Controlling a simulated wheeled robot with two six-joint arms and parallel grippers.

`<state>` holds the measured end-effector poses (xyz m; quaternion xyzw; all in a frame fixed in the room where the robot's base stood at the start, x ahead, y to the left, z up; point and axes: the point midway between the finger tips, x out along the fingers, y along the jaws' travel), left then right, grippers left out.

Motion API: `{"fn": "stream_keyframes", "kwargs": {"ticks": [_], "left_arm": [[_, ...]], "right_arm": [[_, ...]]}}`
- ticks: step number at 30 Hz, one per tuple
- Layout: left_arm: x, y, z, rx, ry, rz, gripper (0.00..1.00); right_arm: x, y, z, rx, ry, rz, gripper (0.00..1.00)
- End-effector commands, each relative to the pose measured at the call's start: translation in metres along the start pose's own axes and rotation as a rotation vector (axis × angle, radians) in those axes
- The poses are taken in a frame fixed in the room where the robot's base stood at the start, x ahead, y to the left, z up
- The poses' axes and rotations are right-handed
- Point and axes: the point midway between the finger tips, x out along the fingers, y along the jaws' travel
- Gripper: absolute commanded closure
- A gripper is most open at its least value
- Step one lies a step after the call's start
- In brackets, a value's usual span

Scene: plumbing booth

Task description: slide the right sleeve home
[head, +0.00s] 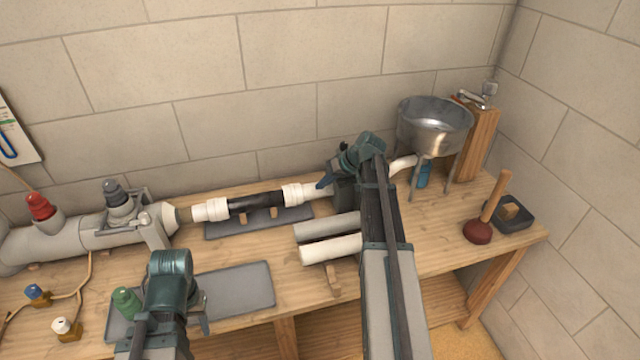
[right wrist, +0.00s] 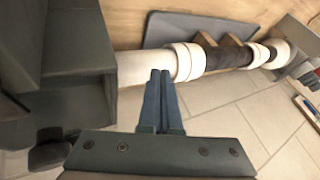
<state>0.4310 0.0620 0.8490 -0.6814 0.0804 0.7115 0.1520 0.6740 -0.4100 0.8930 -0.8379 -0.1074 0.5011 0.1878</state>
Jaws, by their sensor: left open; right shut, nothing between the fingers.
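The white right sleeve (head: 293,193) sits at the right end of the black pipe piece (head: 258,200). In the right wrist view the sleeve (right wrist: 187,62) is a white ring, with a white pipe (right wrist: 130,64) running left from it. A white left sleeve (head: 211,210) is at the black piece's other end. My right gripper (head: 324,183) is shut and empty at the white pipe just right of the sleeve; its fingertips (right wrist: 160,74) appear close beside the sleeve, contact unclear. My left gripper (head: 202,302) is open, low over the front mat, its fingers mostly hidden by its wrist.
Wooden supports stand under the black piece on a grey mat (head: 228,226). Two loose pipes (head: 328,249) lie right of centre. A metal basin (head: 434,126), plunger (head: 479,231) and dark tray (head: 513,216) stand right. A grey pipe assembly (head: 80,240) is left; a front mat (head: 243,287) is mostly clear.

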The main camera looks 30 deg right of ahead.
Motion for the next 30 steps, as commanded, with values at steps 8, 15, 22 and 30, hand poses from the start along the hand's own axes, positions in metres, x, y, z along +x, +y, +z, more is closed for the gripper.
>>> {"fn": "stream_keyframes", "kwargs": {"ticks": [8,15,22,30], "left_arm": [[-0.042,-0.004,0.003,0.0,0.0,0.0,0.5],[-0.062,-0.006,0.004,0.0,0.0,0.0,0.5],[-0.061,-0.006,0.004,0.0,0.0,0.0,0.5],[-0.061,-0.006,0.004,0.0,0.0,0.0,0.5]], "right_arm": [[-0.05,-0.002,-0.003,0.003,0.001,0.002,1.0],[-0.077,0.0,-0.001,0.002,0.001,0.002,1.0],[-0.077,0.001,0.0,0.001,0.001,0.001,1.0],[-0.064,-0.023,0.009,-0.018,-0.04,0.001,1.0]]}}
